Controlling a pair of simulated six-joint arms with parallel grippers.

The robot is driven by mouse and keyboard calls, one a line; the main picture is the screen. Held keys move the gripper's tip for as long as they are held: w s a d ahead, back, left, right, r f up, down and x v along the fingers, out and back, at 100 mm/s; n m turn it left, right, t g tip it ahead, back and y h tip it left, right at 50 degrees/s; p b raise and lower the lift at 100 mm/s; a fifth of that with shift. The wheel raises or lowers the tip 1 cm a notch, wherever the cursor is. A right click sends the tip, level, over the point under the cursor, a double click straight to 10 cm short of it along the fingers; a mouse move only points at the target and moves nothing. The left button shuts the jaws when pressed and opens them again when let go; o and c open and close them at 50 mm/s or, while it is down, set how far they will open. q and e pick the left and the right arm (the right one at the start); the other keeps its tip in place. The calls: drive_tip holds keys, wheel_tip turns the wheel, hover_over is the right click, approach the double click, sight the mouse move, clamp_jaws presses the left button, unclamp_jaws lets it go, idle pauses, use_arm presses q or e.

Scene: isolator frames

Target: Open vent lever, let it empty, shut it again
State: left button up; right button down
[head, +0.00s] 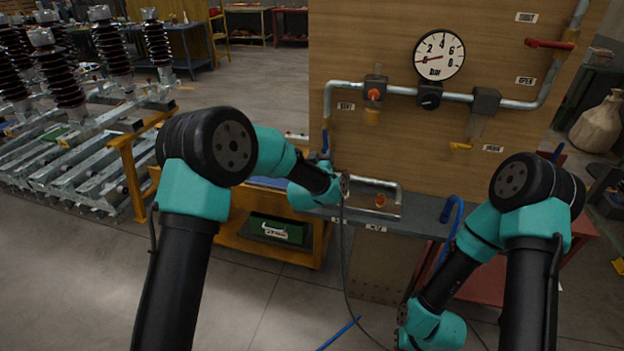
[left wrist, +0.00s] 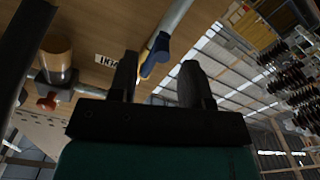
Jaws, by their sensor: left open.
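The vent lever is a blue handle (left wrist: 157,52) on a grey pipe at the wooden panel's left edge; it also shows in the head view as a small blue piece (head: 326,141) under the VENT label (head: 346,106). My left gripper (left wrist: 159,78) is open, its two dark fingers pointing toward the lever. In the left wrist view the lever appears between the fingertips; I cannot tell whether they touch it. My left wrist hides the fingers in the head view. The round gauge (head: 439,55) has a red needle pointing left, near its low end. My right gripper is not in view.
A grey ledge (head: 420,219) lies below the panel. A green crate (head: 278,229) sits lower left.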

use_arm(q)
drive_tip(key=v, duration=1.1)
drive_tip(key=shift+s, duration=0.3)
drive_tip(key=shift+a, duration=0.1)
drive_tip(key=shift+w+a, duration=0.1)
drive_tip(key=shift+w, duration=0.05)
drive_tip(key=c, duration=0.3)
drive_tip(key=shift+w+a+n, duration=0.2)
drive_tip(key=shift+w+n, duration=0.05)
drive_tip(key=shift+n, duration=0.05)
drive_tip(key=shift+c, duration=0.8)
drive_tip(key=w+a+n+h, duration=0.4)
drive_tip(key=shift+w+a+f+h, duration=0.25)
drive_tip(key=shift+w+f+h, duration=0.05)
drive_tip(key=shift+h, duration=0.1)
clamp_jaws()
drive_tip(key=w+a+f+n+g+h, duration=0.1)
drive_tip(key=a+f+n+g+h, duration=0.2)
drive_tip(key=a+n+h, duration=0.2)
drive_tip(key=shift+a+n+g, duration=0.3)
drive_tip(key=shift+a, duration=0.25)
drive_tip(key=shift+w, duration=0.15)
